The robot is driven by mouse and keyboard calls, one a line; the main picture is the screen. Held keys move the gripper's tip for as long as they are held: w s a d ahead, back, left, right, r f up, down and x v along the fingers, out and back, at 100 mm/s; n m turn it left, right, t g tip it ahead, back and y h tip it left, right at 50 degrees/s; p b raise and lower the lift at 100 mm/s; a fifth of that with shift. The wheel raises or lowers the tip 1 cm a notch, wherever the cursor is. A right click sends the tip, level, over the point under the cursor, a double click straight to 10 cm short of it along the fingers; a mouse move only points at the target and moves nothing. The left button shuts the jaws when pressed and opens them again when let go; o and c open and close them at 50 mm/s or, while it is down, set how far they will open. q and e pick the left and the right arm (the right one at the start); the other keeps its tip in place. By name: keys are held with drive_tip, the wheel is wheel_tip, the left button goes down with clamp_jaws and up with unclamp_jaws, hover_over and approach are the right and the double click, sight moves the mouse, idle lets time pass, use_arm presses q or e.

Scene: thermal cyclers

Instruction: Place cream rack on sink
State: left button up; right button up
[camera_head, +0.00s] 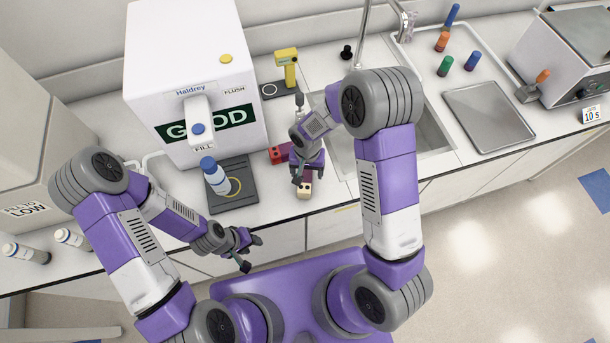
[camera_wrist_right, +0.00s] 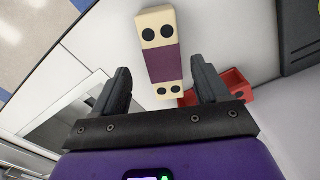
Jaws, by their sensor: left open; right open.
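The cream rack (camera_head: 305,188) lies on the counter near its front edge, partly hidden under my right gripper in the head view. In the right wrist view the cream rack (camera_wrist_right: 156,19) has dark round holes at both ends and a purple middle band. My right gripper (camera_head: 308,172) is open above it. Its fingers in the right wrist view (camera_wrist_right: 161,80) stand on either side of the rack's near end, and I cannot tell whether they touch it. The sink (camera_head: 433,128) is to the right, partly hidden by my right arm. My left gripper (camera_head: 252,253) is open and empty before the counter.
A red rack (camera_head: 277,155) sits close beside the cream rack. A blue-capped bottle (camera_head: 216,178) stands on a dark pad under the white dispenser (camera_head: 190,60). A yellow device (camera_head: 287,68) stands behind. Several coloured tubes and a metal tray (camera_head: 489,115) are right of the sink.

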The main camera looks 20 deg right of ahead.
sight(305, 175)
drive_tip(key=shift+w+a+f+p, duration=0.1)
drive_tip(key=shift+f+p, duration=0.05)
drive_tip(key=shift+f, duration=1)
drive_tip(key=shift+w+a+f+p, duration=0.1)
drive_tip(key=shift+f+p, duration=0.05)
drive_tip(key=shift+f, duration=1)
drive_tip(key=c, duration=1.2)
